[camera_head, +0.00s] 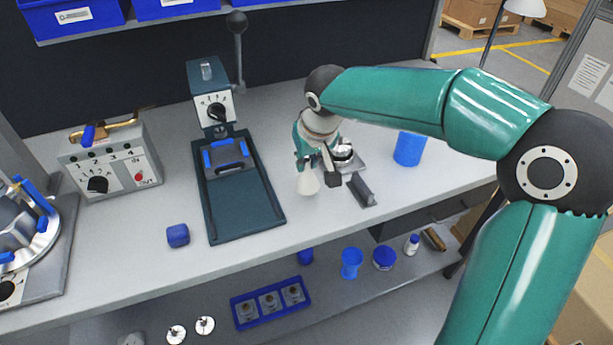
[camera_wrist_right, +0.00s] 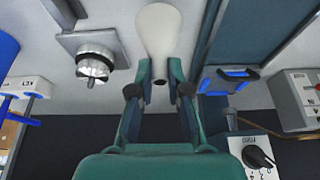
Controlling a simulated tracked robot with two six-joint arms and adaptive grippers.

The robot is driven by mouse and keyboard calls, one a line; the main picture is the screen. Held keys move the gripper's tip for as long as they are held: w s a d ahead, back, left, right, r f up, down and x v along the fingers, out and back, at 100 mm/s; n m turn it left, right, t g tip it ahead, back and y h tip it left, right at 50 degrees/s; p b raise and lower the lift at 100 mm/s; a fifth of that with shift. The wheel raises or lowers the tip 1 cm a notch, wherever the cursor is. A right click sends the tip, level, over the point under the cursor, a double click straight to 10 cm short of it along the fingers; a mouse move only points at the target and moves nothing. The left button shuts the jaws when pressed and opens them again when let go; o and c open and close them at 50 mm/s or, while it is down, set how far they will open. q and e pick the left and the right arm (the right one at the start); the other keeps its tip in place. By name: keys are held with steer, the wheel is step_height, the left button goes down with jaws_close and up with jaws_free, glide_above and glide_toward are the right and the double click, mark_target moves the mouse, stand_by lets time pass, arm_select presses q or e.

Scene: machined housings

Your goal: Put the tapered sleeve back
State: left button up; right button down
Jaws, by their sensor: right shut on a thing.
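The tapered sleeve (camera_head: 308,183), a cream-white cone, is in my right gripper (camera_head: 319,168), which is shut on it. It is held near the middle-right of the bench, and I cannot tell how high. In the right wrist view the sleeve (camera_wrist_right: 158,32) stands out between the two fingers (camera_wrist_right: 160,76), its narrow end towards the gripper. A shiny round metal fixture on a square plate (camera_wrist_right: 96,62) stands beside it, apart from the sleeve; in the head view the fixture (camera_head: 344,155) is partly hidden by the gripper. My left gripper is not in view.
A dark grey bracket (camera_head: 362,190) and a blue cup (camera_head: 408,148) are near the gripper. A lever press (camera_head: 245,200) stands to the left, with a small blue block (camera_head: 178,236) and a control box (camera_head: 112,158).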

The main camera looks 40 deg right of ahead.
mark_target(308, 171)
steer(key=shift+f, duration=2.2)
steer(key=shift+f+b, duration=0.2)
steer(key=shift+b, duration=0.15)
steer(key=c, duration=1.1)
jaws_free()
steer(key=shift+r, duration=0.1)
steer(key=shift+r, duration=0.15)
steer(key=shift+r, duration=0.15)
steer(key=p+v, duration=0.1)
steer(key=v, duration=1)
steer(key=shift+s+a+r, duration=0.1)
steer(key=shift+s+r, duration=0.2)
